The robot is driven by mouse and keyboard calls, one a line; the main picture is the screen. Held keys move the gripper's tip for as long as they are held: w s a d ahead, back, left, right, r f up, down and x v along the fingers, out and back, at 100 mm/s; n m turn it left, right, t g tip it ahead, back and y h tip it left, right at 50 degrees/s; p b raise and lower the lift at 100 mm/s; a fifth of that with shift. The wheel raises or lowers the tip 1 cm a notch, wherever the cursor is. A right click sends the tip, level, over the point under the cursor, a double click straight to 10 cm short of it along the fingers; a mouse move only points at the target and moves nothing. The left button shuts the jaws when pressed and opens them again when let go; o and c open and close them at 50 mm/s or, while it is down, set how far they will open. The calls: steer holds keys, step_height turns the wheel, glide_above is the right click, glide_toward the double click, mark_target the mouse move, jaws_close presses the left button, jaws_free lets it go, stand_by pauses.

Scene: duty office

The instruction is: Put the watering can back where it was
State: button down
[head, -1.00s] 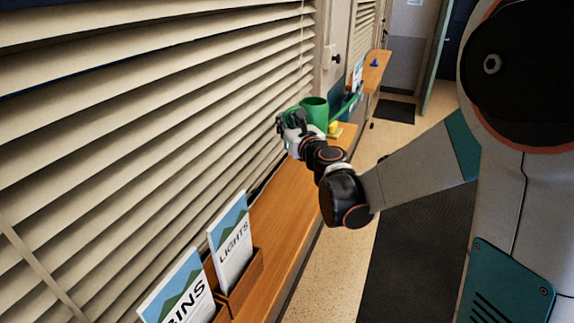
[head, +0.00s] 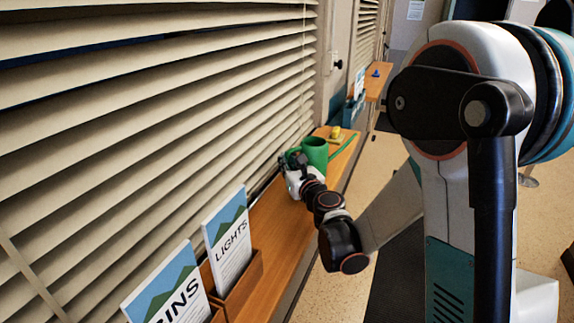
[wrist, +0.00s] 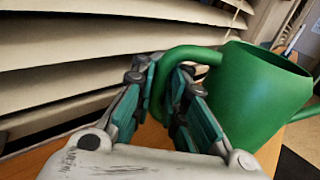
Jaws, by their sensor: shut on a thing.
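The green watering can (head: 316,152) is at the far part of the wooden sill (head: 283,217), beside the blinds. In the wrist view the can (wrist: 258,92) fills the right side, with its handle running left between my fingers. My gripper (head: 295,160) is shut on that handle; the wrist view shows both fingers (wrist: 160,100) around it. The can looks upright, with its spout pointing away to the right. I cannot tell whether its base touches the sill.
A yellow object (head: 336,132) sits on the sill just beyond the can. Two wooden holders with "LIGHTS" (head: 229,243) and "BINS" (head: 176,290) leaflets stand at the near end. The sill between them and my gripper is clear. Blinds (head: 150,120) line the left.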

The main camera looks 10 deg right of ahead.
steer(key=c, duration=1.6)
jaws_free()
